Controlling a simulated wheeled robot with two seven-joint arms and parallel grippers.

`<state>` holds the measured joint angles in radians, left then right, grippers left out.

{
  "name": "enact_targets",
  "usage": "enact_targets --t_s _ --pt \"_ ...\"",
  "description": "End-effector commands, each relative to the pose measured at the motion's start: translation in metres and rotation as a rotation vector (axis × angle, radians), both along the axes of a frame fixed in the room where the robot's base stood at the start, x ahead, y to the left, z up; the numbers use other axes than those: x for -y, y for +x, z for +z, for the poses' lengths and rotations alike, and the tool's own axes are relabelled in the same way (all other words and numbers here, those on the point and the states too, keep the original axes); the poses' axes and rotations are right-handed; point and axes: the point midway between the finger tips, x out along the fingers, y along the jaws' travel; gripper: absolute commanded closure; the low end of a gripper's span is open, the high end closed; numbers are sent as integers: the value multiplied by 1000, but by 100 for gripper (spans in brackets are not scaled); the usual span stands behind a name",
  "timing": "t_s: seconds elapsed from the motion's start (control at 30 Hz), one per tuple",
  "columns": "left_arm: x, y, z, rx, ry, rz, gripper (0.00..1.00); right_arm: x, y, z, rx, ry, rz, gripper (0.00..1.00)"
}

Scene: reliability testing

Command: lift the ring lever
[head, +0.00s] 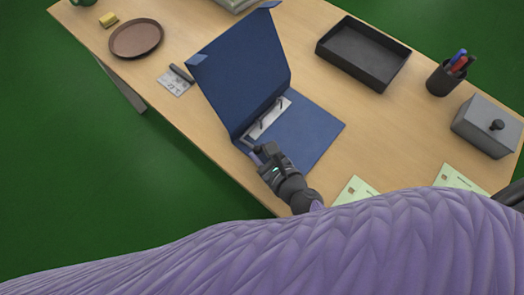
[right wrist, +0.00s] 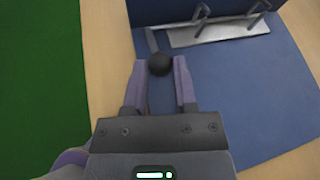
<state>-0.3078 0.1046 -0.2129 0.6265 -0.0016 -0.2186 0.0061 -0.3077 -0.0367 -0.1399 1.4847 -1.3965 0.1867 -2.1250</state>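A blue ring binder (head: 245,75) lies open on the desk, its cover standing up and its other side flat. A metal ring mechanism (head: 268,118) with rings sits along the spine; it also shows in the right wrist view (right wrist: 220,33). The ring lever (right wrist: 159,64) ends in a black ball knob at the near end of the mechanism. My right gripper (head: 258,152) is at that end of the binder. In the right wrist view its open fingers (right wrist: 160,66) stand either side of the knob, with narrow gaps visible. My left gripper is not in view.
A black tray (head: 321,53), a pen cup (head: 443,79) and a grey lidded box (head: 484,128) stand to the right. A brown plate (head: 136,39), yellow sponge (head: 108,20) and card (head: 174,83) lie left. Pale green cards (head: 357,190) lie near my arm.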

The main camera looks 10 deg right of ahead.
Motion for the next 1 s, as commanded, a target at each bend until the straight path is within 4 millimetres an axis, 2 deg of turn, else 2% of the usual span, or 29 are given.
enact_targets --t_s 0.03,0.13,1.0 --pt "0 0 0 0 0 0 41 0 0 0 0 0 1 79" --pt "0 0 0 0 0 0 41 0 0 0 0 0 1 100" --pt "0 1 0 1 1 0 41 0 0 0 0 0 1 100"
